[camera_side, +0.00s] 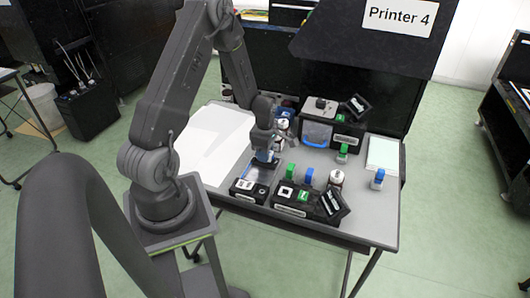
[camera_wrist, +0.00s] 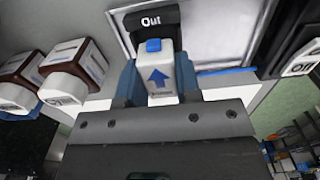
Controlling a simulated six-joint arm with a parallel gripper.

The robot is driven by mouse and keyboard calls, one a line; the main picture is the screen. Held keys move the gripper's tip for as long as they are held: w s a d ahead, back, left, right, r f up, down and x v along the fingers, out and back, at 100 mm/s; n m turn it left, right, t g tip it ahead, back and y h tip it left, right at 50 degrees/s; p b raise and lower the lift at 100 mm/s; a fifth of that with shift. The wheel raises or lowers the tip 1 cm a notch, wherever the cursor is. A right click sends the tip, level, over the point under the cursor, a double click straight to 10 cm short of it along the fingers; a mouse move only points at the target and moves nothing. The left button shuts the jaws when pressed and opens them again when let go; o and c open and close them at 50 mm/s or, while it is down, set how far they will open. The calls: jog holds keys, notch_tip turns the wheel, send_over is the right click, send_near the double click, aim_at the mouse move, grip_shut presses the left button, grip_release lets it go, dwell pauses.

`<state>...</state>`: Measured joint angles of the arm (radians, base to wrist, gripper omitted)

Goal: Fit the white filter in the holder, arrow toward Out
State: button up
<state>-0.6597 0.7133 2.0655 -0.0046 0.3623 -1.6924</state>
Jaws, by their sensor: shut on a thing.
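The white filter (camera_wrist: 160,78) is between the two blue-grey fingers of my gripper (camera_wrist: 158,82) in the wrist view. My gripper is shut on it. Its printed blue arrow points up the picture, toward the black holder end marked Out (camera_wrist: 151,20). The filter's blue tip (camera_wrist: 153,45) is right at the lower edge of that end; I cannot tell whether it is seated or only close. The filter's lower end is hidden by my gripper. In the side view my gripper (camera_side: 265,155) is low over the left part of the table, and the filter cannot be made out.
In the wrist view, two brown-and-white bottles (camera_wrist: 70,68) lie at left, and a white part marked Off (camera_wrist: 301,60) is at right. In the side view, black boxes (camera_side: 292,197) stand in front and a printer-like unit (camera_side: 318,130) behind. A white sheet (camera_side: 205,140) lies left.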

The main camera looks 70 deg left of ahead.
jog(key=shift+f, duration=0.6)
dwell(1.1)
jog(key=o, duration=1.4)
jog(key=shift+r, duration=3.55)
